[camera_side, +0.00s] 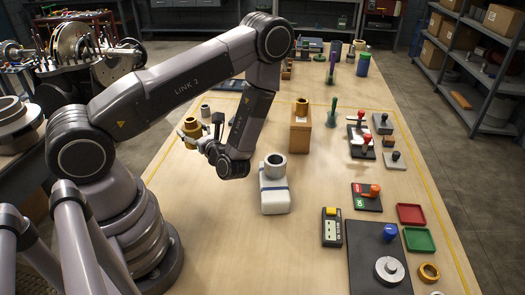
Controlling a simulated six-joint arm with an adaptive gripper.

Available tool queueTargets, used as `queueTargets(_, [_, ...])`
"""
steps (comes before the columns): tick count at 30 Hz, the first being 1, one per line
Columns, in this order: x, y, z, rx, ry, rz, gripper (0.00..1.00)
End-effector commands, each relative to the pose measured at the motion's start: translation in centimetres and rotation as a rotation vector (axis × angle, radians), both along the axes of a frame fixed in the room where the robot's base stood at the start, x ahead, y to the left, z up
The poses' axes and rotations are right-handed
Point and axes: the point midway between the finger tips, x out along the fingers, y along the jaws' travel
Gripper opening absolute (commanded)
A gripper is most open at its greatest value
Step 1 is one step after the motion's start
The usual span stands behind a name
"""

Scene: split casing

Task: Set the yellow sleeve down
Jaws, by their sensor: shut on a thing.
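The yellow sleeve (190,126) is a short brass-yellow ring at the left side of the wooden table. My gripper (201,138) reaches it from the right and is shut on it. The arm and the small size hide where the fingers meet the sleeve. I cannot tell whether the sleeve touches what is below it or hangs just above it.
A small grey cylinder (205,111) stands close behind the gripper. A white block with a grey ring on top (275,193) and a tan box (300,132) stand to the right. Another brass ring (429,271) lies at the front right. The front left tabletop is clear.

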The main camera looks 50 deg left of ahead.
Motion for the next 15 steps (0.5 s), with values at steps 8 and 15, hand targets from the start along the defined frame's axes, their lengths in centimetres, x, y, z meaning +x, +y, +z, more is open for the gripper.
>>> queueTargets(8, [11.7, -6.6, -0.2, 0.005, -0.004, -0.553, 0.16])
queueTargets(15, [18.4, -15.2, 0.6, 0.008, -0.006, -0.972, 0.16])
